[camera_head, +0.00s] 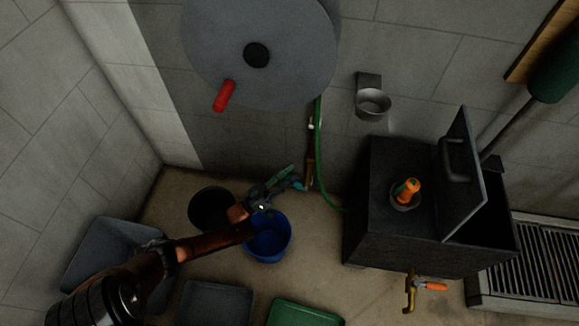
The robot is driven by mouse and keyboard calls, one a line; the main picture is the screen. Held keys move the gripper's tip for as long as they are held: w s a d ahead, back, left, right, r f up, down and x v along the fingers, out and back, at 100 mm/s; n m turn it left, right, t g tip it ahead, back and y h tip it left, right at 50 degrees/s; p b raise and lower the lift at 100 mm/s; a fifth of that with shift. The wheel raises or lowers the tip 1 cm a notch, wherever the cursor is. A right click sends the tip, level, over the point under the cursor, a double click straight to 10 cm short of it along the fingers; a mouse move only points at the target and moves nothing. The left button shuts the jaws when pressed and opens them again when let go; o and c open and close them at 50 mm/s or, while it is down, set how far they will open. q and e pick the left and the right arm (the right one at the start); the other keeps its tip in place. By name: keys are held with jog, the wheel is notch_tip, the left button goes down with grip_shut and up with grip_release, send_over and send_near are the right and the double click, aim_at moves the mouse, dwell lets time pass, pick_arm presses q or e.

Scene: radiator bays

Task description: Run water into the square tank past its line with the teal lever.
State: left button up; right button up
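The square tank (385,235) is a dark box at the right, with its hinged lid (468,175) standing open. Its inside, water level and line cannot be made out. The teal lever (298,186) is small and sits by the brass pipe (310,165) low on the back wall. My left arm comes in from the lower left, over the buckets. My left gripper (284,181) is at the teal lever, with its fingertips around or right beside it. The fingers are too small and dark to tell whether they grip it. My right gripper is out of view.
A green hose (325,190) runs from the pipe towards the tank. A blue bucket (268,243) and a black bucket (207,207) stand below my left arm. A brass tap (410,291) with an orange handle is on the tank's front. A large grey reel (300,50) hangs above.

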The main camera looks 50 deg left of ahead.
aim_at(297, 184)
pick_arm(q)
jog(key=shift+r, duration=2.95)
jog(key=shift+c, duration=0.6)
